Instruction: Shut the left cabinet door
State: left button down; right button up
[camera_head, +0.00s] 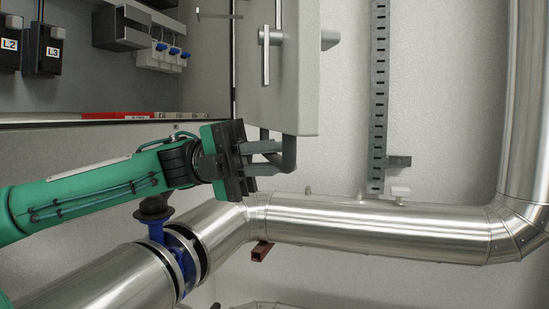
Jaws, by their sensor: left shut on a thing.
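The cabinet door (298,85) is a light grey panel at top centre, standing open beside the cabinet interior (75,85). A metal bar handle (266,55) runs up its face. My left gripper (282,152) comes in from the left, with its grey fingers at the door's lower edge. It is shut on the door there, though the exact contact is partly hidden by the fingers. My right gripper is not in view.
The open cabinet holds dark breakers (44,48) and blue-tipped parts (165,50). A large silver pipe (370,222) with a blue valve (172,250) runs below my left arm. A slotted rail (379,100) is on the wall at right.

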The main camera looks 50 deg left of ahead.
pick_arm(q)
jog(key=c, duration=1.7)
grip_release()
